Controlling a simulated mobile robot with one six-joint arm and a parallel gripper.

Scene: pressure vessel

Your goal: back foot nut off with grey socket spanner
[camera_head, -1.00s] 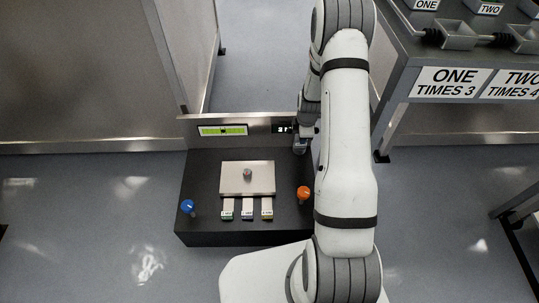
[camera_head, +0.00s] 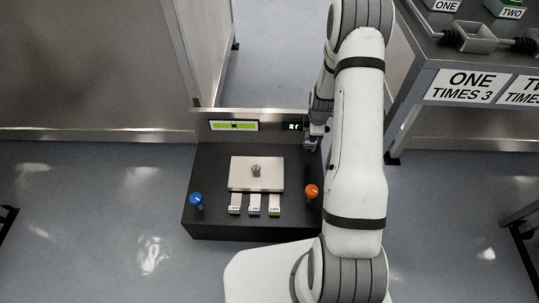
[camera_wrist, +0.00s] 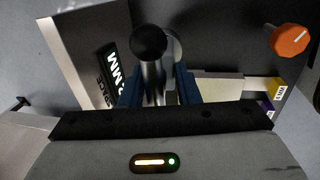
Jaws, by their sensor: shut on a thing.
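My gripper (camera_wrist: 158,92) has its blue fingers shut on a grey metal rod with a dark round end, which looks like the grey socket spanner (camera_wrist: 152,78). In the head view my gripper (camera_head: 314,140) is small and partly hidden by the arm, at the back right corner of the black box (camera_head: 215,165), beside the number display. A pale round part (camera_wrist: 174,46) shows just behind the spanner's dark end in the wrist view. I cannot tell whether the spanner touches it. The back foot nut itself is not clearly visible.
The box carries a silver plate (camera_head: 245,184) with a small grey knob (camera_head: 256,170), a blue knob (camera_head: 195,199), an orange knob (camera_head: 311,191) and labelled tabs (camera_head: 254,205). A green level display (camera_head: 234,126) is at its back. A shelf (camera_head: 440,60) stands right.

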